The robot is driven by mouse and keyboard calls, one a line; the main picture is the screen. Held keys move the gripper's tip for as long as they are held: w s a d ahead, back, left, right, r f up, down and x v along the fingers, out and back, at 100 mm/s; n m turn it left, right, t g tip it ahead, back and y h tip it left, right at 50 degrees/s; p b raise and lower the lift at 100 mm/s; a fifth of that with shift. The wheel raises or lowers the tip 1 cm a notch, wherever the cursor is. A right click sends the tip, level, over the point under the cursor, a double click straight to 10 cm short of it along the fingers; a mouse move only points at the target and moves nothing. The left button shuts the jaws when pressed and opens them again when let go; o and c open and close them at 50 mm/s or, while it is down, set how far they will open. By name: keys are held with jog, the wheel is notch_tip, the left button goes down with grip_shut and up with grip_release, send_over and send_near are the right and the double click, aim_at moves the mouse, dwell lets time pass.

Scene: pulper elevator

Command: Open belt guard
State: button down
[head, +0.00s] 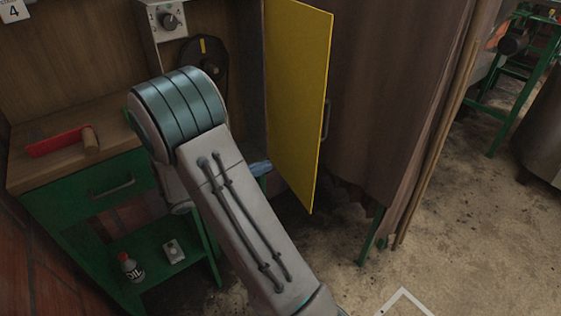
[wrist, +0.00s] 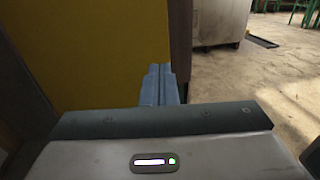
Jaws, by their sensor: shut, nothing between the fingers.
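The belt guard (head: 297,95) is a yellow hinged panel. In the head view it stands swung out, with a dark handle (head: 326,118) on its right-hand face. It also fills the left of the wrist view (wrist: 95,50). A dark pulley wheel (head: 215,72) shows uncovered left of it, partly hidden by my arm. My gripper (wrist: 159,84) has its blue-grey fingers together and empty. In the head view its fingers (head: 261,168) show at the guard's left side, low down; I cannot tell whether they touch it. My arm hides most of the gripper there.
A control box with a knob (head: 168,20) is above the pulley. Open floor (head: 450,220) lies right.

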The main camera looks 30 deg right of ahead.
aim_at(314, 149)
jog(key=d, duration=0.4)
jog(key=s+d+b, duration=0.1)
jog(key=d, duration=0.8)
jog(key=shift+s+b, duration=0.2)
jog(key=shift+b, duration=0.2)
